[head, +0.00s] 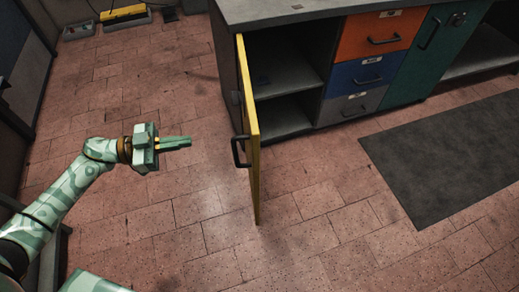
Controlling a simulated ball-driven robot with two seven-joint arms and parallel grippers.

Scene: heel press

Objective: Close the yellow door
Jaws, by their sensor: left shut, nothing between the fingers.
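The yellow door (253,150) stands wide open, swung out from the left end of the workbench cabinet. I see it nearly edge-on. Its dark handle (240,151) sticks out on the left side of the door. The open compartment (283,85) behind it shows a grey shelf. My left gripper (188,142) is shut and empty, pointing right, to the left of the door and apart from it, with a gap to the handle. My right gripper is not in view.
The cabinet also has orange (380,33), blue (364,73) and grey (354,105) drawers and a green door (430,50). A dark mat (450,160) lies on the tiled floor at right. The floor around the yellow door is clear.

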